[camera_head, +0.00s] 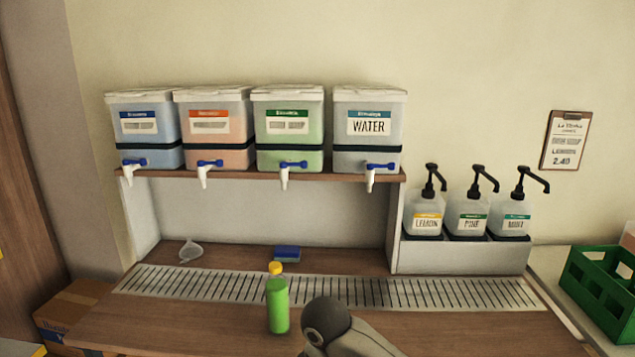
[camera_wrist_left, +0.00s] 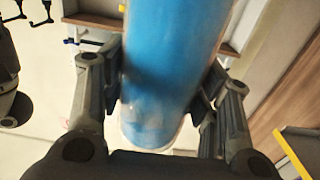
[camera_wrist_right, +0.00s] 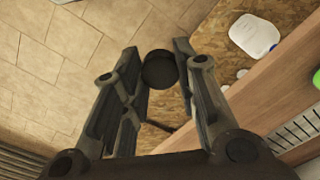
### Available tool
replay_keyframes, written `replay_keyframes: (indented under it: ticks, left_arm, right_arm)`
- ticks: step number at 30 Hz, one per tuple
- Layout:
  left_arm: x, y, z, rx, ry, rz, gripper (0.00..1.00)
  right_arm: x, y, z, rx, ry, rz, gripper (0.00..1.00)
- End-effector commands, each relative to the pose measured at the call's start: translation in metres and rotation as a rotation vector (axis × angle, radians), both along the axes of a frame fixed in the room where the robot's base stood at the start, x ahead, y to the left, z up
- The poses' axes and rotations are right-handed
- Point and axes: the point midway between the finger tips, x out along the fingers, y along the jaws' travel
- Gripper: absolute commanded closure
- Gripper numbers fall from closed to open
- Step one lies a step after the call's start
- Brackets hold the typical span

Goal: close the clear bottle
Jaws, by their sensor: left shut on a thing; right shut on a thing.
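In the left wrist view a clear bottle (camera_wrist_left: 172,60) with blue contents is between the fingers of my left gripper (camera_wrist_left: 158,100), which is shut on it. The bottle's far end runs out of the top of that view, so its mouth cannot be made out. In the right wrist view my right gripper (camera_wrist_right: 160,65) is shut on a round black cap (camera_wrist_right: 159,71). The cap is apart from the bottle as far as this view shows. Neither gripper's fingers show in the head view; only part of an arm of mine shows at the bottom middle.
A green bottle (camera_head: 278,308) with a yellow top stands on the counter by the slotted drain (camera_head: 400,293). A funnel (camera_head: 190,251) and a sponge (camera_head: 287,253) lie behind. Drums with taps, including a water drum (camera_head: 368,130), line the shelf. Pump bottles (camera_head: 473,218) and a green crate (camera_head: 598,285) are right.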

Motion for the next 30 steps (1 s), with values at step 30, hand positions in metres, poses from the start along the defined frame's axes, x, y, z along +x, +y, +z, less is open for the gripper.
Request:
replay_keyframes:
  ticks: [30]
  left_arm:
    - [-0.051,-0.053,0.016,0.003,-0.007,0.064,0.92]
  right_arm:
    - [-0.001,-0.025,0.009,-0.004,-0.003,0.077,0.79]
